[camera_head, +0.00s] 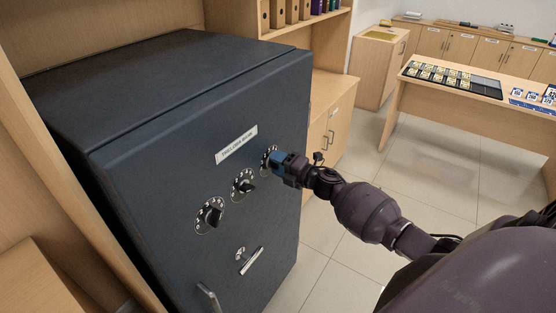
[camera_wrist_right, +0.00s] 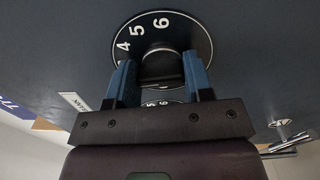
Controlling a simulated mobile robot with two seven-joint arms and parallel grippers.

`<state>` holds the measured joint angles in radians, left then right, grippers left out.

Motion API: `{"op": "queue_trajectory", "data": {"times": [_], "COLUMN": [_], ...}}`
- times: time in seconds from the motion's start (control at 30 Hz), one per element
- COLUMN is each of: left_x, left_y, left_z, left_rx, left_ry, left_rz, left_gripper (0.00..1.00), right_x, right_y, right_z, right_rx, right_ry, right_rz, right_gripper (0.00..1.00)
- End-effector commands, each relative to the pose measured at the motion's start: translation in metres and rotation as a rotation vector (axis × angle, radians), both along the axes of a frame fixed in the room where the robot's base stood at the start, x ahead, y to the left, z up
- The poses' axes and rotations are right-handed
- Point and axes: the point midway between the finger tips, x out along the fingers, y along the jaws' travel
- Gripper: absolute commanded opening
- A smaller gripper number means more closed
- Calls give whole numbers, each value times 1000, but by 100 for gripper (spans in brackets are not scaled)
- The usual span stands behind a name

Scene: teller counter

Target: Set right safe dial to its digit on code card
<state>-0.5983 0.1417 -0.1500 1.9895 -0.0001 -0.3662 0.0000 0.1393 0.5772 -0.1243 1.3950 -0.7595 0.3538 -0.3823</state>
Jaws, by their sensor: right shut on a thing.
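The dark safe (camera_head: 150,165) stands at the left with three dials on its front. The left dial (camera_head: 209,215) and middle dial (camera_head: 244,183) are uncovered. My right gripper (camera_head: 277,160) is at the right dial (camera_head: 267,154) and covers much of it. In the right wrist view the fingers of my right gripper (camera_wrist_right: 160,85) are shut on the knob of the right dial (camera_wrist_right: 163,65). White digits 4, 5 and 6 show on its ring; its other digits and the pointer are hidden. I cannot make out a code card. My left gripper is not in view.
A white label (camera_head: 237,146) is above the dials. A lever handle (camera_head: 252,260) and a second handle (camera_head: 210,296) stick out below them. Wooden cabinets (camera_head: 330,115) stand behind the safe. A counter (camera_head: 470,110) with trays is at the right; open floor lies between.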

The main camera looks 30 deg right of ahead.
Motion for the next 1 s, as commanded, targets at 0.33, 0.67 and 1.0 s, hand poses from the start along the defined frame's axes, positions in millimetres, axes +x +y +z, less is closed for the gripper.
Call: {"op": "queue_trajectory", "data": {"times": [0.33, 0.67, 1.0], "left_x": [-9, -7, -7], "left_y": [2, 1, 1], "left_z": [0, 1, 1], "left_rx": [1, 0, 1], "left_ry": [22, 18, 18], "left_rz": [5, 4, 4], "left_gripper": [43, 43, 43], "right_x": [0, 0, 0], "right_y": [-1, -1, -1], "right_z": [0, -1, -1], "right_rx": [119, 138, 137], "right_ry": [50, 58, 58], "right_rz": [0, 0, 0], "right_gripper": [23, 23, 68]}}
